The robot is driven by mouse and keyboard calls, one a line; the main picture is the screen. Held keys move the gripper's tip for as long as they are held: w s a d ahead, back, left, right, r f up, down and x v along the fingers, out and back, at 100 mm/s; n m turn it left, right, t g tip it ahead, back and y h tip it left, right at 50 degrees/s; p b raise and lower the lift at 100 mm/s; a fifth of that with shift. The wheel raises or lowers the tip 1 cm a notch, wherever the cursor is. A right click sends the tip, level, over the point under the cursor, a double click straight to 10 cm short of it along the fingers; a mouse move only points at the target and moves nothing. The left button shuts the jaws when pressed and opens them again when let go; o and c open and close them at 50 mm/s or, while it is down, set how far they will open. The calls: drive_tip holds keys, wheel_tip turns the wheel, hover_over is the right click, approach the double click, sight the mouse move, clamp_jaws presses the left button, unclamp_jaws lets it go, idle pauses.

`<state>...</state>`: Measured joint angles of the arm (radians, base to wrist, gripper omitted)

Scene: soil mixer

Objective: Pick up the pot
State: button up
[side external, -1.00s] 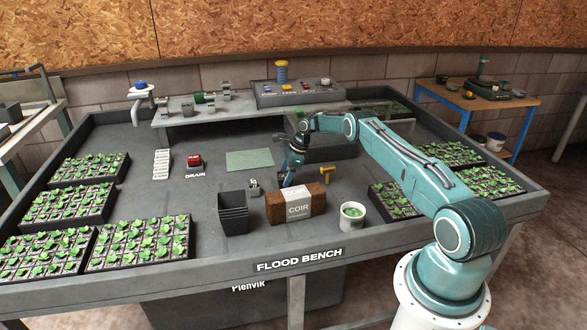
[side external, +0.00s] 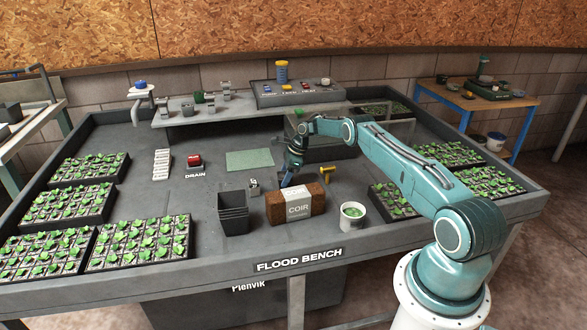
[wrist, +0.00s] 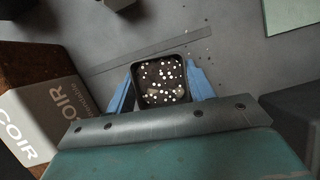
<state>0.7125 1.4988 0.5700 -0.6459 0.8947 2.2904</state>
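In the wrist view, a small dark square pot (wrist: 160,82) filled with dark mix and white specks sits between the two blue fingers of my gripper (wrist: 162,88). The fingers lie against its left and right sides with no clear gap. In the side view my gripper (side external: 289,182) points down just behind the coir block.
A coir block (side external: 279,208) stands close in front of my gripper, showing at the left of the wrist view (wrist: 48,110). Stacked black pots (side external: 233,214) and a white tub (side external: 352,216) flank it. Seedling trays (side external: 135,244) line the bench sides.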

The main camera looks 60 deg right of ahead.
drive_tip(key=shift+r, duration=0.1)
idle(0.3)
wheel_tip(320, 180, up, 10)
idle(0.6)
idle(0.5)
